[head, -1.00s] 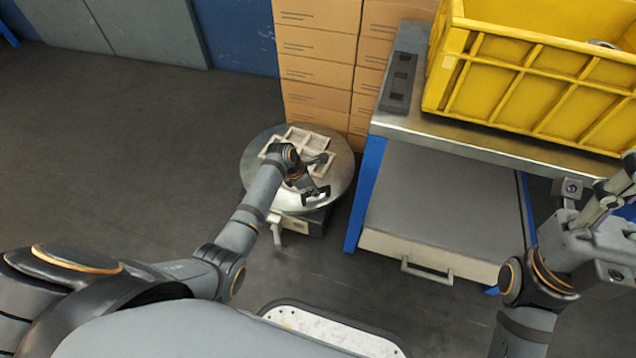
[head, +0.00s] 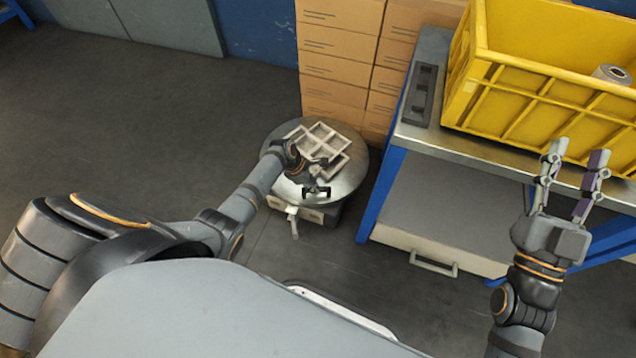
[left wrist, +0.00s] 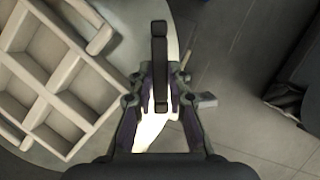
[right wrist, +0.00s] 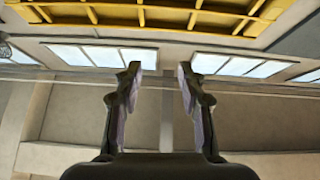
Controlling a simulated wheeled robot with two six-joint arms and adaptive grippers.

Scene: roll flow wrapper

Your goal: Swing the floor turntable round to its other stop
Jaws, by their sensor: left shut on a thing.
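The floor turntable (head: 350,184) is a round grey metal disc on a low base, standing on the floor against the stacked cartons. A pale compartment tray (head: 323,138) lies on the disc and also shows at the left of the left wrist view (left wrist: 62,58). My left gripper (head: 315,184) is over the disc's near part. In the left wrist view its fingers are shut on a dark bar-shaped handle (left wrist: 160,50) of the turntable. My arm hides part of the disc and tray. My right gripper (head: 572,170) is open and empty, in front of the yellow crate.
Brown cartons (head: 338,68) rise behind the turntable. A blue-legged workbench (head: 510,150) stands to its right, with a yellow crate (head: 545,105) and a dark slotted strip (head: 420,95) on top. A pale lever (head: 293,222) sticks out of the turntable base. Floor at left is clear.

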